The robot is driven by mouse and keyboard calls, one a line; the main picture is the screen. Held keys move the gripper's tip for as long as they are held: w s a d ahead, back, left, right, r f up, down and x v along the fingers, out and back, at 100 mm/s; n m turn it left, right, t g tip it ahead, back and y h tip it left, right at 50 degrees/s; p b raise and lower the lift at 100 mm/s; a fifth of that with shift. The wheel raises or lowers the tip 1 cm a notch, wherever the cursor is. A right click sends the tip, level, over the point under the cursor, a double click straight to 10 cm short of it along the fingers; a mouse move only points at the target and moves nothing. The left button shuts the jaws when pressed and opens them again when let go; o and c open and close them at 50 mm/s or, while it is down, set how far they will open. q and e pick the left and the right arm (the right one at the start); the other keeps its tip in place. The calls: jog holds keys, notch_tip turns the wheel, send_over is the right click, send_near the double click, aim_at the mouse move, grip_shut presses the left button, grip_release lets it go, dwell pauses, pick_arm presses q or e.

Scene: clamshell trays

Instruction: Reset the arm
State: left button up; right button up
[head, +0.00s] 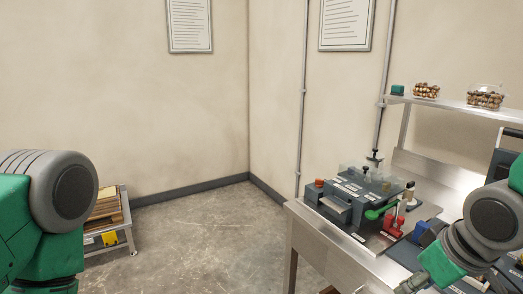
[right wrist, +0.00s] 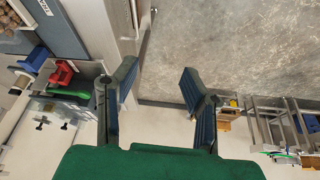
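My right gripper (right wrist: 159,85) is open in the right wrist view. Its two dark, blue-padded fingers stand wide apart with nothing between them, and bare concrete floor shows beyond. In the head view my right arm (head: 492,222), green and grey, comes in at the lower right, in front of the steel table. My left arm (head: 62,195) shows at the left edge as a green link and a grey joint. My left gripper is outside both views.
A steel table (head: 345,262) stands at the right with a dark fixture (head: 340,205) and a red stand (head: 394,226) on it. A shelf (head: 455,107) above holds clear boxes (head: 426,90) of brown items. A low rack (head: 124,222) stands at left. Floor between is clear.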

jog(key=s+d+f+m+g+b, duration=0.1)
jog(key=s+d+f, duration=0.1)
jog(key=f, duration=0.7)
jog(key=s+d+f+m+g+b, duration=0.1)
jog(key=s+f, duration=0.2)
jog(key=f, duration=0.6)
pick_arm(q)
jog(key=shift+w+a+f+b, duration=0.15)
jog(key=shift+f+b, duration=0.3)
jog(key=shift+f, duration=0.6)
jog(key=shift+w+d+f+b, duration=0.15)
jog(key=shift+f+b, duration=0.25)
jog(key=shift+f, duration=0.6)
pick_arm(e)
jog(key=s+a+f+m+g+h, duration=0.1)
jog(key=s+f, duration=1.2)
jog(key=f, duration=0.2)
jog(key=shift+s+m+g, duration=0.3)
jog(key=shift+s, duration=0.1)
